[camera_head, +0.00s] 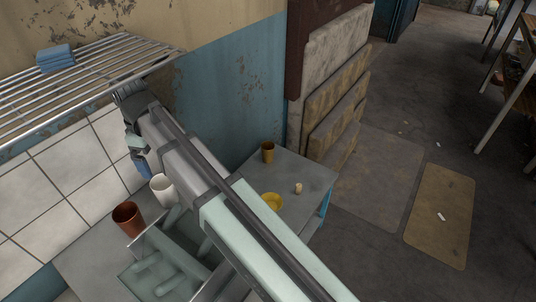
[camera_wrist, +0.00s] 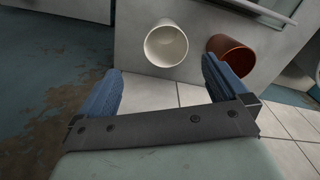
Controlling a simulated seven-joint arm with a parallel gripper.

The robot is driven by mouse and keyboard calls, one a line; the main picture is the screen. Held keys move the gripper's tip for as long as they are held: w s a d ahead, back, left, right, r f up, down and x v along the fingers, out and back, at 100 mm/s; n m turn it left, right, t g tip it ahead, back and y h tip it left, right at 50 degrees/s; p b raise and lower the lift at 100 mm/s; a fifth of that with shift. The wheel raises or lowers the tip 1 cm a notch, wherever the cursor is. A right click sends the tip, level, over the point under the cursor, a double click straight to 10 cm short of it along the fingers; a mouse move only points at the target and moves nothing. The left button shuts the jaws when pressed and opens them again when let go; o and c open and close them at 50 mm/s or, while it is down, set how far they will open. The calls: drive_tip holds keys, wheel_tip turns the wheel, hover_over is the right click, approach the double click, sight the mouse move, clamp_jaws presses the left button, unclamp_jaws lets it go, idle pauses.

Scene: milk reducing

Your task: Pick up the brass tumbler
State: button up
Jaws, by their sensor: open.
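A golden-brown tumbler (camera_head: 268,152), which looks like the brass one, stands upright on the grey counter by the blue wall in the head view. It does not show in the wrist view. My gripper (camera_wrist: 161,72) is open and empty, its two blue fingers apart. In the head view its blue finger (camera_head: 143,168) is near the white tiles at left, well away from the golden-brown tumbler. A white cup (camera_head: 162,187) and a reddish-brown cup (camera_head: 128,219) stand near my gripper; the white cup (camera_wrist: 166,45) and reddish-brown cup (camera_wrist: 230,54) also show in the wrist view.
A yellow dish (camera_head: 272,201) and a small cream object (camera_head: 298,188) sit near the golden-brown tumbler. My arm crosses the counter and hides part of it. A wire rack (camera_head: 90,75) with a blue block (camera_head: 55,58) hangs at upper left. A sink (camera_head: 165,262) lies at lower left.

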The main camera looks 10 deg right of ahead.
drive_tip(key=w+d+f+n, duration=0.3)
drive_tip(key=w+d+f, duration=0.1)
drive_tip(key=w+d, duration=0.3)
drive_tip(key=n, duration=0.8)
hover_over(268, 148)
drive_tip(key=s, duration=0.2)
wheel_tip(268, 148, down, 24)
drive_tip(key=f, duration=1.4)
drive_tip(key=shift+s+a, duration=0.3)
drive_tip(key=shift+s, duration=0.05)
drive_tip(key=shift+r, duration=0.1)
drive_tip(key=c, duration=1.1)
